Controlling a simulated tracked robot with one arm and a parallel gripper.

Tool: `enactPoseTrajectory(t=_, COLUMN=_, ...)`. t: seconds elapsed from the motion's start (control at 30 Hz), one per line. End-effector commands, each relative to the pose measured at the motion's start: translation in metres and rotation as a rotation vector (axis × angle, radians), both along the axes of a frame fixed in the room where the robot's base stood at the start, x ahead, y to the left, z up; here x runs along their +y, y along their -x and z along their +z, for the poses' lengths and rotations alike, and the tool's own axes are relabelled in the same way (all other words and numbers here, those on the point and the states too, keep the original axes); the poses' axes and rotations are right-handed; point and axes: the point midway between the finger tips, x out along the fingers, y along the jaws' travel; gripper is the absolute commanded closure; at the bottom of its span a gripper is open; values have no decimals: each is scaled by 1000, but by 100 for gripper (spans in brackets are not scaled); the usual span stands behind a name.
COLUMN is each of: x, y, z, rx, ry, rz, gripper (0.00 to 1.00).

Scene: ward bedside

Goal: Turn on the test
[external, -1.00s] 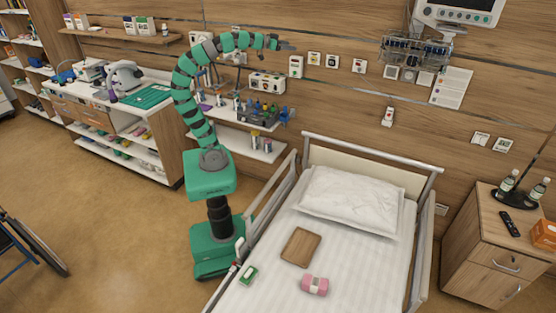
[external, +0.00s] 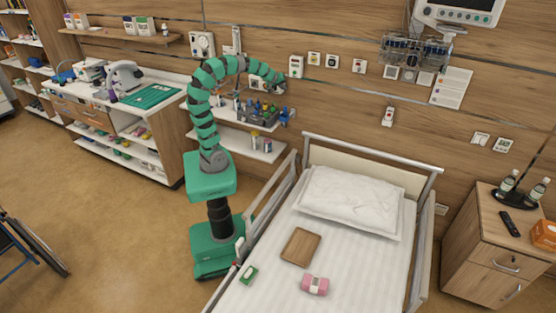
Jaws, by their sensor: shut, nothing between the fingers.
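No label reading "test" is legible, so I cannot tell which control it is. Small wall plates sit above the bed: a white one with a dark green mark (external: 296,66), one with a dark centre (external: 314,58), another (external: 331,60), and one with a red mark (external: 359,66). A white wall box (external: 253,82) with dark round parts is partly hidden behind my gripper (external: 283,83). My gripper is shut and empty, in front of that box and left of and below the plate with the green mark. I cannot tell whether it touches anything.
Below my gripper a wall shelf (external: 240,146) carries bottles and a rack (external: 258,115). The bed (external: 335,270) with its rails is to the right. A white wall panel (external: 201,44) is behind my arm. A red-and-white wall handset (external: 388,117) hangs above the bed.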

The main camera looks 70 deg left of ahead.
Motion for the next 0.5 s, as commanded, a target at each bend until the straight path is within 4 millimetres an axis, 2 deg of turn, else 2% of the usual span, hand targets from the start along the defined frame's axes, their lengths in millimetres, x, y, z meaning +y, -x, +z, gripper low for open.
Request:
enactPoseTrajectory(t=0.03, x=19, y=8, z=-31, rx=33, ry=67, rz=93, gripper=100)
enactPoseTrajectory(t=0.1, x=40, y=22, z=-68, rx=68, ry=159, rz=225, gripper=100)
enactPoseTrajectory(t=0.3, x=90, y=74, z=-160, rx=135, ry=396, rz=615, gripper=100)
enactPoseTrajectory(t=0.4, x=106, y=101, z=-194, rx=152, ry=482, rz=787, gripper=100)
enactPoseTrajectory(t=0.5, x=116, y=123, z=-219, rx=162, ry=548, rz=922, gripper=100)
